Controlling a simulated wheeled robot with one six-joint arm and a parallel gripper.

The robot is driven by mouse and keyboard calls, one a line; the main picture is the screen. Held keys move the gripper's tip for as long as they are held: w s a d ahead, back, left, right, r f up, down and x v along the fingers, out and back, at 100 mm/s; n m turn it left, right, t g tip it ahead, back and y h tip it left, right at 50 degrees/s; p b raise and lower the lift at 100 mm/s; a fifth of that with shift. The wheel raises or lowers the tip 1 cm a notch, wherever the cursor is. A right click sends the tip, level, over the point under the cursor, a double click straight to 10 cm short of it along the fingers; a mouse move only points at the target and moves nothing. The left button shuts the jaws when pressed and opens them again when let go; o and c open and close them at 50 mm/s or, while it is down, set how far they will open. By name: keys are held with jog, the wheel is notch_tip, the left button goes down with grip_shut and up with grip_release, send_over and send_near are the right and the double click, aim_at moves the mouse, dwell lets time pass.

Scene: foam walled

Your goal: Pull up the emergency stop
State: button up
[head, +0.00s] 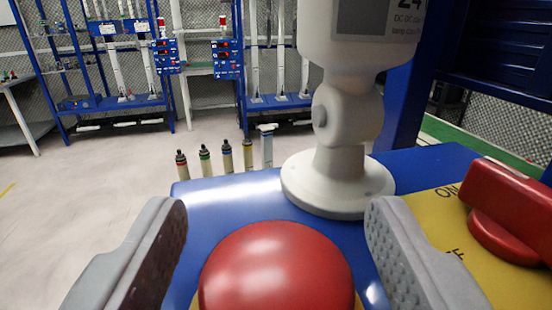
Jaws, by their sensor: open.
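The emergency stop is a large red domed button (275,270) at the bottom middle of the head view, with a bit of yellow showing at its base. It sits on a blue surface (225,200). My gripper (275,240) is open, with one grey finger to the left of the button and one to the right. There is a visible gap on each side, and nothing is held. The lower part of the button is cut off by the frame's edge, so I cannot tell whether it is pressed in or raised.
A white lamp base (336,185) stands just behind the button. A red rotary switch (510,205) on a yellow plate (440,215) is at the right. Several small cylinders (227,158) stand beyond the blue edge. Blue racks (105,60) stand at the back; the left floor is clear.

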jog(key=shift+w, duration=1.05)
jog(key=shift+c, duration=0.2)
grip_shut()
jog(key=shift+r, duration=0.8)
jog(key=shift+c, duration=0.2)
grip_release()
jog(key=shift+o, duration=0.4)
jog(key=shift+f, duration=0.1)
jog(key=shift+s, duration=0.1)
